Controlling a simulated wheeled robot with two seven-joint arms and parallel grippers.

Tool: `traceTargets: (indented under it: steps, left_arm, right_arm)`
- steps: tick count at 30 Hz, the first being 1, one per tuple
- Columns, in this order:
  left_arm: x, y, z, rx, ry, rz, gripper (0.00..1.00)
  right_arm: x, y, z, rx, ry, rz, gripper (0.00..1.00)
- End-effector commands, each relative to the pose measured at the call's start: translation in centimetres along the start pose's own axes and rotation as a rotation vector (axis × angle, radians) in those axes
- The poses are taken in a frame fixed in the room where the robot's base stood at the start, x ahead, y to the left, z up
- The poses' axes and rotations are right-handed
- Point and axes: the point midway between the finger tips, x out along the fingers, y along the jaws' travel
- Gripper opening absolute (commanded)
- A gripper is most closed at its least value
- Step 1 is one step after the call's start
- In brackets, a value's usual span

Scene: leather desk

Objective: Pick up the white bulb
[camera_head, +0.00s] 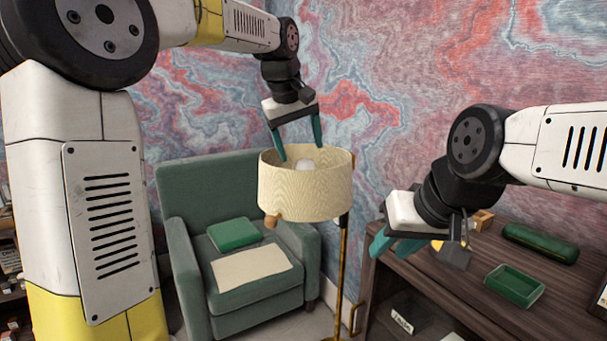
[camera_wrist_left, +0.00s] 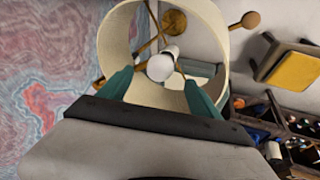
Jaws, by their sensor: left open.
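The white bulb (camera_head: 306,165) sits inside the cream lampshade (camera_head: 305,197) of a floor lamp, only its top showing in the head view. In the left wrist view the bulb (camera_wrist_left: 161,66) is upright in its socket, inside the round shade (camera_wrist_left: 118,40). My left gripper (camera_head: 299,152) is open above the shade, its fingertips at the rim. In the left wrist view its two teal fingers (camera_wrist_left: 160,88) are on either side of the bulb, apart from it. My right gripper (camera_head: 383,248) is at the right, over the desk edge; nothing shows in it.
The wooden desk (camera_head: 470,310) at the right carries a green tray (camera_head: 515,286) and a green case (camera_head: 540,243). A green armchair (camera_head: 200,185) with a green cushion (camera_head: 233,234) stands behind the lamp. The brass lamp pole (camera_head: 341,280) runs between armchair and desk.

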Motion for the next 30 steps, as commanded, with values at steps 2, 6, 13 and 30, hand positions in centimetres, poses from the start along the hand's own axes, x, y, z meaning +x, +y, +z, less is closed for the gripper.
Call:
traceTargets:
  steps: [2, 6, 13, 30]
  left_arm:
    - [0.7, 0.2, 0.0, 0.001, -0.006, -0.003, 0.73]
    - [2.2, 0.1, 0.1, 0.002, -0.006, -0.005, 0.73]
    - [5.3, 0.0, -0.1, 0.002, -0.007, -0.005, 0.73]
    - [7.8, 0.0, -0.2, 0.003, -0.004, -0.002, 0.52]
  right_arm:
    - [0.0, 0.0, 0.0, 0.000, 0.000, 0.000, 0.33]
    - [0.0, 0.0, 0.0, 0.000, 0.000, 0.000, 0.33]
    - [0.0, 0.0, 0.0, 0.000, 0.000, 0.000, 0.33]
    - [0.0, 0.0, 0.0, 0.000, 0.000, 0.000, 0.33]
